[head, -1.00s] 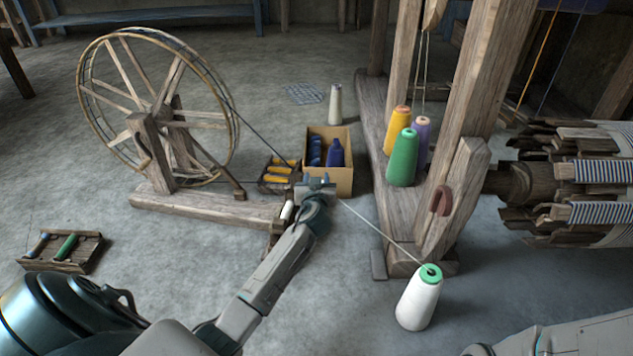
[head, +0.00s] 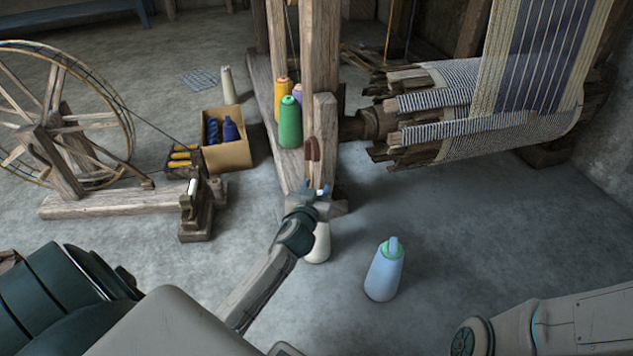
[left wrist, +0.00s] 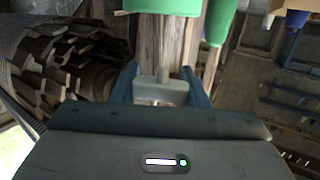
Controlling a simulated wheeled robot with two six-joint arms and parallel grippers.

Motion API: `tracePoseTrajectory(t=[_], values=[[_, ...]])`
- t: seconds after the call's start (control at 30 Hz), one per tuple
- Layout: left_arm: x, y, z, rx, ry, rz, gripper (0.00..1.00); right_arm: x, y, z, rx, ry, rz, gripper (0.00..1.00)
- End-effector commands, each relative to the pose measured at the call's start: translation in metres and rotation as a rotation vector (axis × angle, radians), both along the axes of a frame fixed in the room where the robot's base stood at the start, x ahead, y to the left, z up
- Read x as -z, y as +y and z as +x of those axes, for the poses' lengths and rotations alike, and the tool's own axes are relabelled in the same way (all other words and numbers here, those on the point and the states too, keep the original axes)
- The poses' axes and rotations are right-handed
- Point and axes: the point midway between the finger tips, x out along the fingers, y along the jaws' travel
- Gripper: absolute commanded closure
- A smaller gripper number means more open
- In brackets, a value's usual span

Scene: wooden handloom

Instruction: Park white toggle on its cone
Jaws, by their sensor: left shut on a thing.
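My left gripper (head: 318,190) is in front of the loom's front post in the head view. It is shut on a small pale toggle (left wrist: 160,91), which shows between the two blue fingers in the left wrist view. The white cone (head: 320,244) stands on the floor, largely hidden behind my left wrist; its top is hidden in the head view. A green edge (left wrist: 166,6) at the top of the left wrist view may be that top. I cannot tell whether the toggle touches anything else. My right gripper is out of view.
A light blue cone (head: 384,275) with a green top stands on open floor to the right. Green (head: 290,124) and orange (head: 282,92) cones stand on the loom's base. A cardboard box (head: 232,155) and spinning wheel (head: 62,130) are left. The cloth beam (head: 450,105) is right.

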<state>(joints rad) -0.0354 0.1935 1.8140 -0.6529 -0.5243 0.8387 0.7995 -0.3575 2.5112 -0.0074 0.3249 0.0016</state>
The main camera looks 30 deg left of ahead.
Motion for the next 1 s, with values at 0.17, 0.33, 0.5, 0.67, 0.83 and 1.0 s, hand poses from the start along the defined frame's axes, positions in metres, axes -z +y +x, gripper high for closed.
tracePoseTrajectory(t=[0.17, 0.33, 0.5, 0.67, 0.83, 1.0], values=[[0.004, -0.001, -0.002, 0.004, 0.0, -0.001, 0.8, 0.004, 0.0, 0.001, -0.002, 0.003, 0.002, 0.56], [0.017, -0.001, -0.002, 0.004, 0.001, -0.001, 0.8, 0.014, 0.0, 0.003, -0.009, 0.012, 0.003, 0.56], [0.033, -0.001, -0.002, 0.004, 0.001, -0.001, 0.8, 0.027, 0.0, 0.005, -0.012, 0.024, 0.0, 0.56], [0.046, -0.001, -0.002, 0.003, 0.0, -0.002, 0.8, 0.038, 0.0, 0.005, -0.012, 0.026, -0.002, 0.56], [0.048, -0.001, -0.001, 0.003, 0.0, -0.002, 0.8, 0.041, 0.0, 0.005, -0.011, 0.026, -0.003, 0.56], [0.048, -0.001, -0.001, 0.003, 0.0, -0.001, 0.8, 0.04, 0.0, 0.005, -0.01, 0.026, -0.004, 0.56]])
